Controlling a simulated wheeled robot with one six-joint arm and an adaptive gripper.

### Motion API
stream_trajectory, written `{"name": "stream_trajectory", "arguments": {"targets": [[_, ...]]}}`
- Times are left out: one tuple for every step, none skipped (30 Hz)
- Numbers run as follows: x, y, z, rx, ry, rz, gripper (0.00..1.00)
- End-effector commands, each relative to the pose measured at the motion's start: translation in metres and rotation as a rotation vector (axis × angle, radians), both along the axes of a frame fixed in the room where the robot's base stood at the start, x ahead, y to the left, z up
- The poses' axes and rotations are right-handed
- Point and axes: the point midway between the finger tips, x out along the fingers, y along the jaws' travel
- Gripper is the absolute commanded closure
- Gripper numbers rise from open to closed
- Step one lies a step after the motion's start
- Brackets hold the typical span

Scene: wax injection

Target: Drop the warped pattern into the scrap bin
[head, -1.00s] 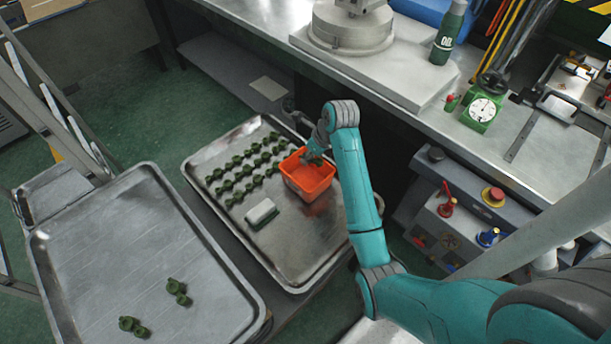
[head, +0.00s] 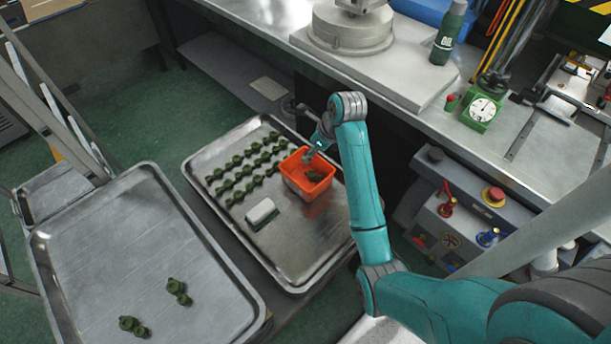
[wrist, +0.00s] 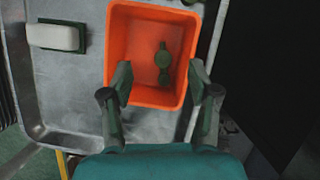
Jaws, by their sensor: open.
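The orange scrap bin (head: 307,174) stands on the right part of the metal tray with the rows of patterns. A green wax pattern (wrist: 163,64) lies inside the bin, on its floor, and it also shows in the head view (head: 314,175). Whether it is warped is too small to tell. My gripper (wrist: 159,80) is open and empty above the near side of the bin, its fingers apart. In the head view my gripper (head: 309,155) is above the bin's back edge, its fingertips small and partly unclear.
Several green patterns (head: 238,176) lie in rows on the middle tray (head: 290,262). A white block on a green base (head: 261,213) lies beside the bin. The left tray (head: 95,235) holds two green patterns (head: 178,291). A bench with an oil bottle (head: 448,35) and gauge (head: 482,108) stands behind.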

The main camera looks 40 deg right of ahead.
Motion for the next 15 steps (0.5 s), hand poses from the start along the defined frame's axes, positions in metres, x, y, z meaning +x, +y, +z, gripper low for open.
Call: {"name": "stream_trajectory", "arguments": {"targets": [[-0.003, -0.001, 0.009, -0.001, -0.002, -0.001, 0.39], [-0.005, -0.002, 0.013, -0.001, -0.002, -0.001, 0.39], [-0.007, -0.002, 0.018, -0.001, -0.001, 0.0, 0.39], [-0.008, -0.002, 0.021, -0.001, -0.002, 0.001, 0.39], [-0.009, -0.003, 0.025, -0.001, -0.002, 0.001, 0.39], [-0.011, -0.003, 0.028, 0.0, -0.001, 0.001, 0.39], [-0.012, -0.003, 0.031, 0.0, -0.001, 0.001, 0.39], [-0.013, -0.003, 0.033, 0.0, -0.001, 0.001, 0.39], [-0.013, -0.003, 0.035, 0.0, -0.001, 0.001, 0.39], [-0.014, -0.003, 0.036, 0.0, -0.001, 0.001, 0.39], [-0.014, -0.003, 0.037, 0.001, -0.001, 0.001, 0.39], [-0.015, -0.003, 0.037, 0.001, 0.0, 0.001, 0.39], [-0.015, -0.003, 0.037, 0.001, 0.0, 0.001, 0.39], [-0.015, -0.003, 0.037, 0.001, 0.0, 0.001, 0.39], [-0.015, -0.003, 0.037, 0.001, 0.0, 0.001, 0.39]]}}
